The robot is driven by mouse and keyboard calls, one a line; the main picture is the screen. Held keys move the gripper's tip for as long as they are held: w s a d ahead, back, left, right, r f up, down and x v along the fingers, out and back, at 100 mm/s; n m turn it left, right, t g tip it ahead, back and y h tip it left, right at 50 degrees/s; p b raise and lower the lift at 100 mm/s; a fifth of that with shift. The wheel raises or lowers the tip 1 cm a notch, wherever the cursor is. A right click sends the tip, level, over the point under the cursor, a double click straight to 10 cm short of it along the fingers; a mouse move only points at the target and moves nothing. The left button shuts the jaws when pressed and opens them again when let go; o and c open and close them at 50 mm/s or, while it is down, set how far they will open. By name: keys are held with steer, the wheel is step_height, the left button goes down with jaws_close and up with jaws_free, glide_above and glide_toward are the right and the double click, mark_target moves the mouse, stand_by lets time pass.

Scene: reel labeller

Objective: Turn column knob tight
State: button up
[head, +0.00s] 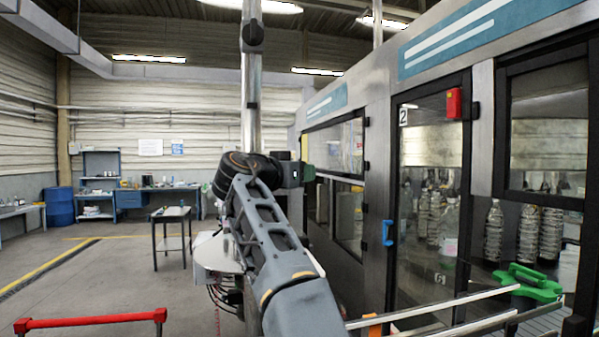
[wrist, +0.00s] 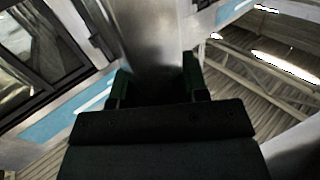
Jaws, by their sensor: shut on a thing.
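A bright metal column (head: 250,90) rises in the middle of the head view, with a dark knob-like part (head: 252,36) high on it. My gripper (head: 308,173) is at the end of my arm, right of this column and well below that dark part. In the wrist view its green fingers (wrist: 155,88) stand on either side, with a smooth metal post (wrist: 150,45) behind and between them. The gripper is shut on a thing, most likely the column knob. The gripped part is hidden behind the dark gripper body, so its turn and tightness cannot be seen.
The labeller's glazed doors (head: 430,200) fill the right side, with bottles (head: 494,232) inside. Metal rails (head: 440,308) and a green part (head: 528,282) are at lower right. A red bar (head: 90,320) is at lower left. The floor at left is mostly open around a small table (head: 171,213).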

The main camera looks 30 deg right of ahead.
steer(key=o, duration=0.9)
steer(key=b+v, duration=0.2)
steer(key=v, duration=1.1)
steer(key=shift+s+a, duration=0.25)
steer(key=shift+a, duration=0.1)
